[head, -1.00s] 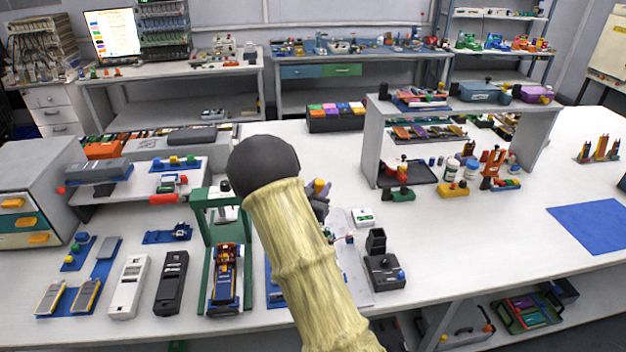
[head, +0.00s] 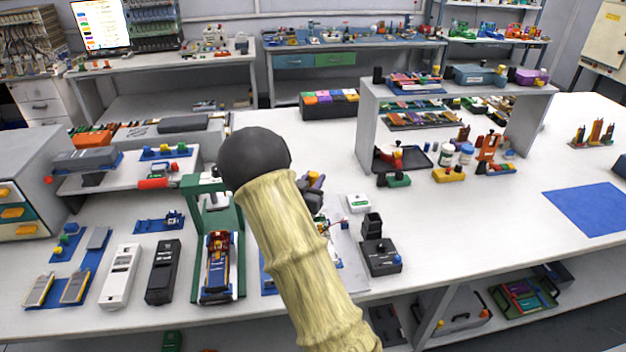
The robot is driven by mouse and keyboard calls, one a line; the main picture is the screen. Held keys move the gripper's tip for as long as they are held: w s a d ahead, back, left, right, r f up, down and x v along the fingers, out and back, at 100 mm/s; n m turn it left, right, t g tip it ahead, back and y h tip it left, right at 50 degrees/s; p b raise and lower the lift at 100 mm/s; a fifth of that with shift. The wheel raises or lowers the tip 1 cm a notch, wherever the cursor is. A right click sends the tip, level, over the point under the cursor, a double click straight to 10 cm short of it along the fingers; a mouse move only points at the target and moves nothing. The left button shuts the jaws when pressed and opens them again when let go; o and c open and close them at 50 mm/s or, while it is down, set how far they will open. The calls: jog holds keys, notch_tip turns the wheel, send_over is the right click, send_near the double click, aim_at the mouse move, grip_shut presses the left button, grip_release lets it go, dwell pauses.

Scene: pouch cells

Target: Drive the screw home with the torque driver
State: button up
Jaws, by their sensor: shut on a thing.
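My arm's pale, ribbed sleeve and black round joint cover the middle of the head view. My gripper (head: 314,200) shows only as a dark part at the sleeve's right edge, over the bench; its fingertips are mostly hidden. It is shut on what looks like the torque driver (head: 316,182), of which a small purple and yellow part shows. Below it a pale grey plate (head: 352,268) lies on the bench, partly behind the sleeve, with small red and dark parts near its upper edge. I cannot make out the screw or whether the driver touches it.
A black box with an upright block (head: 380,257) stands right of the plate. A green press frame (head: 212,225) stands left of the sleeve. A grey shelf (head: 460,88) stands at the back right. The bench is clear around (head: 480,230).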

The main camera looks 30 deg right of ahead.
jog(key=shift+f+b, duration=1.15)
jog(key=shift+f, duration=0.35)
jog(key=shift+w, duration=0.15)
jog(key=shift+a, duration=0.2)
jog(key=shift+d, duration=0.25)
jog(key=shift+s+d+b, duration=0.2)
jog(key=shift+s+b, duration=0.05)
jog(key=shift+b, duration=0.05)
jog(key=shift+w+a, duration=0.15)
jog(key=shift+a, duration=0.15)
dwell(0.6)
